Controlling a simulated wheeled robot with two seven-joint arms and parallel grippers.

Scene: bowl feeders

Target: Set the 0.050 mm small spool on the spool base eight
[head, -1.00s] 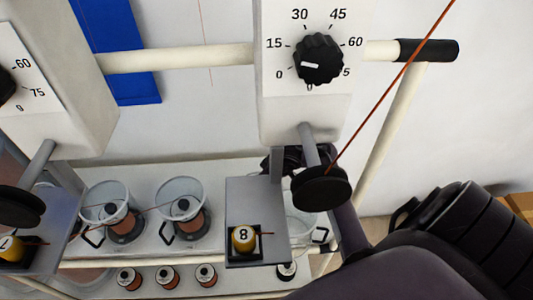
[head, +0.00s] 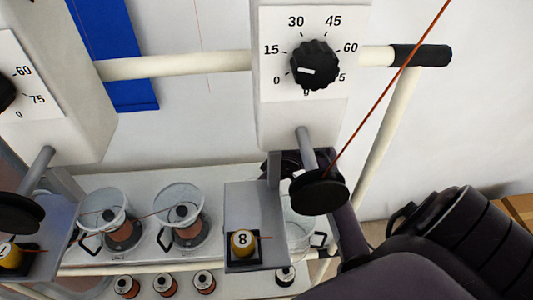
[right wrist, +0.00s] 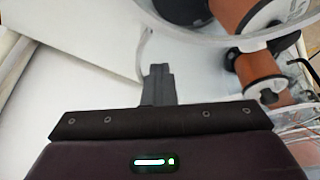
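In the head view a yellow piece marked 8 (head: 242,242) sits on a grey bracket (head: 252,205). A clear bowl (head: 301,232), partly hidden behind that bracket, stands below; I cannot see whether a base or spool is in it. Small copper spools stand in a front row, one of them (head: 285,275) just under the bracket. No 0.050 mm label is readable. My right gripper (right wrist: 158,85) looks shut in the right wrist view, its fingers together with nothing visible between them. In the head view it is mostly hidden behind the bracket and pulley. My left gripper is not in view.
Two clear bowls (head: 179,195) with copper spools stand left of the bracket. A black pulley (head: 319,192) and orange wire hang close to my right arm. In the right wrist view a copper spool (right wrist: 258,70) is at upper right, near a clear rim.

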